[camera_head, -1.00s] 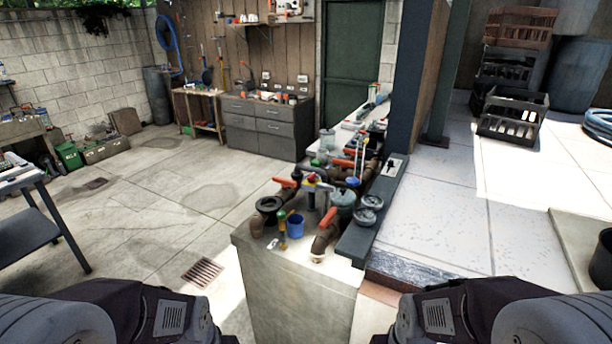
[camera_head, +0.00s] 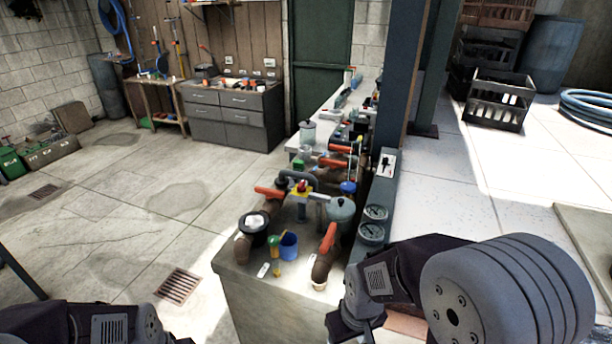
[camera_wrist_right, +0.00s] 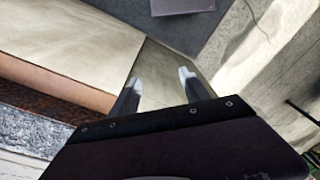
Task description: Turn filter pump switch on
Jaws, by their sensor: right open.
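A small light switch plate with a dark lever (camera_head: 386,163) is fixed on the dark ledge beside the post, right of the pipework; it is probably the filter pump switch. I cannot tell its setting at this size. My right arm reaches in at the lower right of the head view, well in front of the plate. My right gripper (camera_wrist_right: 158,88) is open and empty in the right wrist view, its two light fingertips apart. The switch is not visible there. My left arm shows at the lower left, but its gripper is out of view.
The concrete counter (camera_head: 245,297) holds brown pipes, orange-handled valves (camera_head: 328,238), a blue cup (camera_head: 288,246) and a grey-green pot (camera_head: 340,209). Two round gauges (camera_head: 371,233) sit on the dark ledge. A dark post (camera_head: 396,80) rises behind the plate. Open floor lies to the left.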

